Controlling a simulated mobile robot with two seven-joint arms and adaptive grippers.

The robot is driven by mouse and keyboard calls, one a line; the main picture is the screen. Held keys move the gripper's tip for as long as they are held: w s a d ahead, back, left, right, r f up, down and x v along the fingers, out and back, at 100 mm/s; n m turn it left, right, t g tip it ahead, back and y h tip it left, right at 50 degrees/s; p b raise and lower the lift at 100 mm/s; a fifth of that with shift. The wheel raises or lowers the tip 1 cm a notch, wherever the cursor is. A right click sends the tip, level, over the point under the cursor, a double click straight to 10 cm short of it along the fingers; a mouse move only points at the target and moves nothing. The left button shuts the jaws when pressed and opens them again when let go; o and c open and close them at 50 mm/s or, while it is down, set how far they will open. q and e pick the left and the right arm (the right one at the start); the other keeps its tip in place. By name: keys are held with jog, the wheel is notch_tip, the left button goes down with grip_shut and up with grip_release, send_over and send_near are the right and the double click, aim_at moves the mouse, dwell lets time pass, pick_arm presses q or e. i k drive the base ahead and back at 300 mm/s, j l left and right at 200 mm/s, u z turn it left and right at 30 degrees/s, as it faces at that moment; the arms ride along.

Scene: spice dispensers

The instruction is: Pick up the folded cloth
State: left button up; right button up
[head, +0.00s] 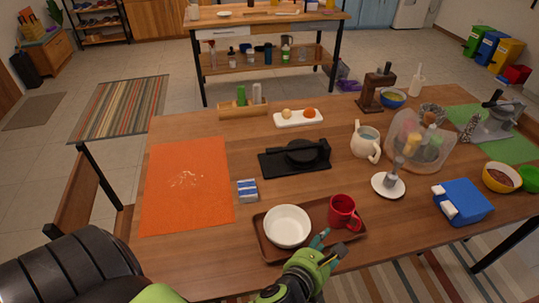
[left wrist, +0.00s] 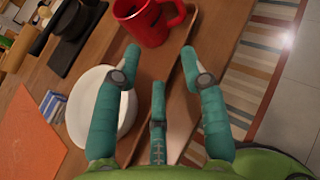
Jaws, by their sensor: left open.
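My left gripper (head: 328,247) is over the front right of the brown tray (head: 277,257), close to the red mug (head: 343,213). Its teal fingers (left wrist: 159,66) are spread with nothing between them in the left wrist view. A small blue and white striped item (head: 247,190) lies flat on the table behind the tray, beside the orange mat. It looks like the folded cloth, but it is too small to be sure. It also shows in the left wrist view (left wrist: 51,105), left of the white bowl and apart from my fingers. My right gripper is out of view.
A white bowl (head: 288,226) and the red mug stand on the tray. The orange mat (head: 185,187) lies at the left. A black stand (head: 294,158) is behind the tray. A white saucer (head: 388,187) and a blue box (head: 462,202) are at the right.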

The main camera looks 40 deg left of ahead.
aim_at(248, 191)
jog(key=u, duration=1.35)
jog(key=k, duration=0.1)
